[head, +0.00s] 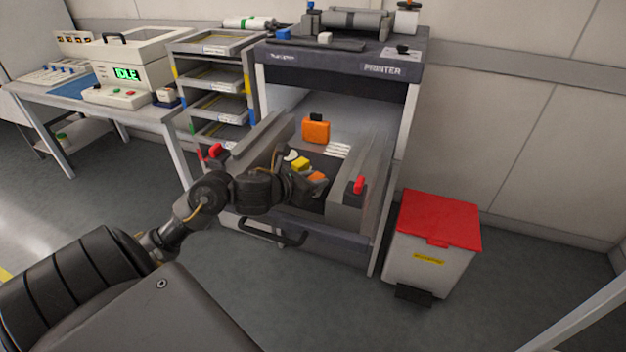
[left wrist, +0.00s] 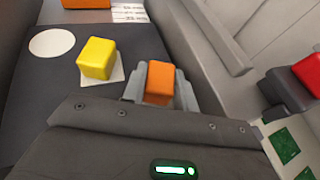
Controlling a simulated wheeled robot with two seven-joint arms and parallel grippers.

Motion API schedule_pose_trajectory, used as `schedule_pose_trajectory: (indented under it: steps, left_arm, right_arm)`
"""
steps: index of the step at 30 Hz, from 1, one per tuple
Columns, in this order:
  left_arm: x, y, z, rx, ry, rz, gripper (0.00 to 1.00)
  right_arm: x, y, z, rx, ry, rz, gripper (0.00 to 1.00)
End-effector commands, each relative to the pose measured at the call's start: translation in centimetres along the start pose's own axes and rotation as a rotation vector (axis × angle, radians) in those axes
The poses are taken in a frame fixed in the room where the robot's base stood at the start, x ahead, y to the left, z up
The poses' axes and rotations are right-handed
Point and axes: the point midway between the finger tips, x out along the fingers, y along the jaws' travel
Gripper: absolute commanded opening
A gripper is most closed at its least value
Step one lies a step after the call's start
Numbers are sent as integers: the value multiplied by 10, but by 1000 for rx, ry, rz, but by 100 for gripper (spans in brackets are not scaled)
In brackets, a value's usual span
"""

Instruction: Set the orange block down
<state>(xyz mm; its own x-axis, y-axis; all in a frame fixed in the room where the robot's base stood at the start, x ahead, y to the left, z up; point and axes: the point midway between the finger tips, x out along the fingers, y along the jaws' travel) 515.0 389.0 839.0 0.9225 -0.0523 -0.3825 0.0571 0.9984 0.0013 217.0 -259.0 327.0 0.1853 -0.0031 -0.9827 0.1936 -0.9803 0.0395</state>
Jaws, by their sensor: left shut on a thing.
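My left gripper (head: 306,183) is shut on the orange block (left wrist: 159,82). The block sits between the two grey fingers in the left wrist view, and it also shows in the head view (head: 317,177). The gripper is over the dark bed (left wrist: 30,103) of the open printer drawer. Whether the block touches the bed cannot be told. A yellow block (left wrist: 97,59) stands on a white square (left wrist: 117,73), left of the gripper in the left wrist view. A bare white disc (left wrist: 52,43) lies farther left. My right gripper is not in view.
An orange case (head: 315,131) with a black top and white strips (head: 338,150) lie behind on the bed. Drawer walls with red latches (head: 359,186) flank the bed. A red-lidded bin (head: 438,220) stands right; a tray rack (head: 212,76) and bench (head: 60,90) stand left.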

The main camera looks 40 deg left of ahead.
Motion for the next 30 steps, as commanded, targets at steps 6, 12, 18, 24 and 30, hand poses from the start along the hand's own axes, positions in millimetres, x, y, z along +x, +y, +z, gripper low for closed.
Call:
schedule_pose_trajectory:
  steps: [6,12,18,24,30]
  left_arm:
    - [1,0,-2,1,0,0,6]
    - [1,0,-3,1,0,0,33]
    - [1,0,-3,1,0,0,50]
    - [1,0,-2,0,0,0,50]
    - [-1,0,2,-1,0,0,50]
  right_arm:
    - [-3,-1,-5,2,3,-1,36]
    - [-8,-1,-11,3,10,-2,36]
    - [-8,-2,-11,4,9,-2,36]
    - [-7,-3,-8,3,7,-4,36]
    - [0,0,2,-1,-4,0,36]
